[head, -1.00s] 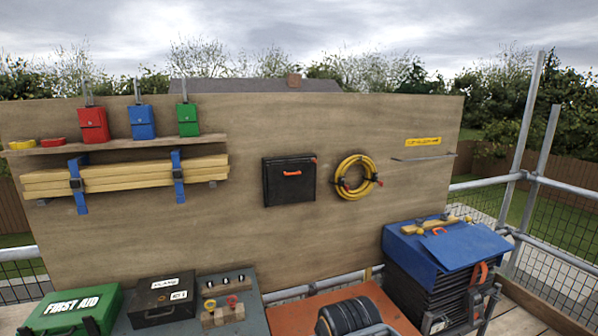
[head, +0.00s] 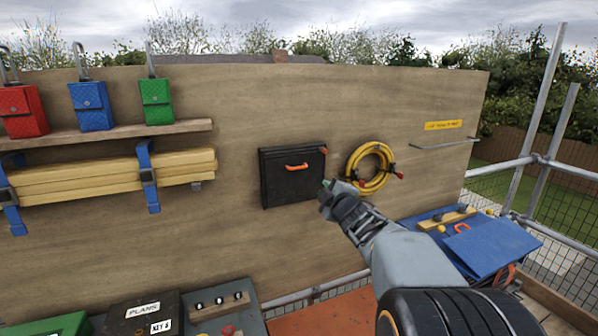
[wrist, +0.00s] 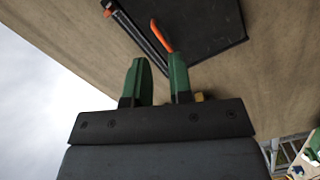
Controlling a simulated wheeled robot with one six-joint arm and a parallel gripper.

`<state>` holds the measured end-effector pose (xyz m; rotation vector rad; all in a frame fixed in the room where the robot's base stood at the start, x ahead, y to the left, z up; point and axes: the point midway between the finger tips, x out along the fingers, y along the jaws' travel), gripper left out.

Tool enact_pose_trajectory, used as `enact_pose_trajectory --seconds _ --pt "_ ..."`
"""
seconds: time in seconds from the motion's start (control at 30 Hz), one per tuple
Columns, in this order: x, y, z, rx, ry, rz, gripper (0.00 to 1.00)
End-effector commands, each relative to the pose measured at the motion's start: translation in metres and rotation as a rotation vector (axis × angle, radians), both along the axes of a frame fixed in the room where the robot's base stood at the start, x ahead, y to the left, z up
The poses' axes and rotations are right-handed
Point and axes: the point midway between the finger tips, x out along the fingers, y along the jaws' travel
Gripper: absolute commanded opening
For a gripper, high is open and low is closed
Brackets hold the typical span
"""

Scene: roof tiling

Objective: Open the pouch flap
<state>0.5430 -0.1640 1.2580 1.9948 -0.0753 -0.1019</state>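A black flat pouch (head: 282,185) hangs on the wooden panel, with its front closed and an orange pull (head: 297,167) across its upper part. A small orange tab sits at its top right corner. My gripper (head: 327,187) is beside the pouch's right edge, below and right of the pull. In the wrist view the two green fingers of my gripper (wrist: 159,66) are apart with nothing between them. The orange pull (wrist: 161,36) and the dark pouch face (wrist: 205,22) lie beyond the fingertips, and no contact shows.
A yellow hose coil (head: 366,184) hangs right of the pouch, close behind my arm. Red (head: 22,111), blue (head: 90,106) and green (head: 156,101) pouches stand on a shelf at left. Strapped timber (head: 105,178) hangs below. A blue-topped box (head: 490,248) stands at right.

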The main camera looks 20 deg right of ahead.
Motion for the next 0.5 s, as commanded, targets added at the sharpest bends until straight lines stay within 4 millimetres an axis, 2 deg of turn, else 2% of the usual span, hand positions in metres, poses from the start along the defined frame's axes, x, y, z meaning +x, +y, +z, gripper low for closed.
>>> enact_pose_trajectory --seconds 0.03,0.2,0.5 --pt "0.008 -0.01 0.0 -0.083 -0.041 0.058 0.2" --pt "0.016 -0.021 0.001 -0.309 -0.167 0.265 0.2" --pt "0.015 -0.022 -0.005 -0.453 -0.263 0.442 0.2"
